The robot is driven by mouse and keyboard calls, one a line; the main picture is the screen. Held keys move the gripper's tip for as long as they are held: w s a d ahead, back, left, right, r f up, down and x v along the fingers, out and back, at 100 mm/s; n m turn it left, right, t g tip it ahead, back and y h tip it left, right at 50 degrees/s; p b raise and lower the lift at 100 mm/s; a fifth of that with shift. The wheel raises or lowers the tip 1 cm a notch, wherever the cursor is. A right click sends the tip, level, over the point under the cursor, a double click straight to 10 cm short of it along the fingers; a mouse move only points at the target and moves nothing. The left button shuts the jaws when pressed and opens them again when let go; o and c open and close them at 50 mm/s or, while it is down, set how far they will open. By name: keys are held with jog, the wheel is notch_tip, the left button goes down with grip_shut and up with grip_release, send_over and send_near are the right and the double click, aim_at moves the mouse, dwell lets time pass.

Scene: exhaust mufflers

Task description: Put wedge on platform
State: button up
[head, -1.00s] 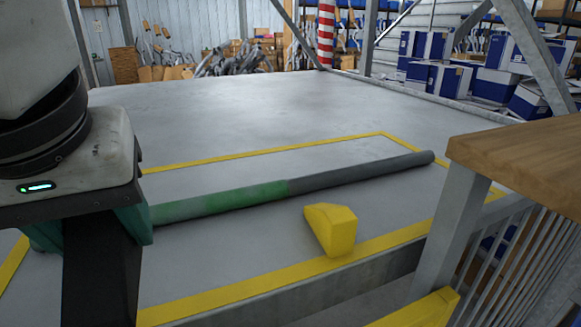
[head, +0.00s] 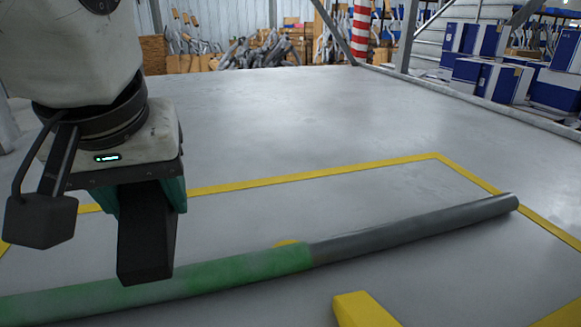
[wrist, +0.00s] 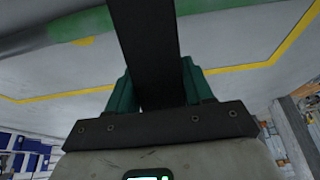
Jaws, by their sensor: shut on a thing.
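My gripper (head: 145,205) is at the left of the head view, with teal fingers shut on a long black block (head: 145,245). The block hangs below the fingers, in front of the pipe in the picture. In the wrist view the black block (wrist: 145,50) stands between the teal fingers (wrist: 155,90). Whether it tapers to a wedge cannot be told. A yellow wedge-shaped block (head: 362,310) lies at the lower edge of the head view, partly cut off, on the grey platform (head: 300,120). It is apart from my gripper.
Blue and white boxes (head: 500,82) stand at the back right. The platform beyond the outline is clear.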

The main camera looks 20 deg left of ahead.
aim_at(154, 188)
jog(key=w, duration=0.1)
jog(key=w+a+f, duration=0.1)
jog(key=w+a, duration=0.1)
jog(key=shift+w+a+f, duration=0.2)
jog(key=shift+a+f, duration=0.05)
jog(key=shift+f, duration=0.1)
jog(key=w+a+f, duration=0.2)
jog(key=f, duration=0.1)
jog(key=w+a+f+p, duration=0.1)
jog(key=f, duration=0.1)
jog(key=shift+w+f, duration=0.2)
jog(key=shift+w, duration=0.2)
jog(key=shift+w+a+f, duration=0.2)
jog(key=shift+w+f, duration=0.05)
jog(key=shift+f, duration=0.15)
jog(key=shift+w+f, duration=0.1)
jog(key=shift+f, duration=1.55)
jog(key=shift+f, duration=0.1)
jog(key=o, duration=1.2)
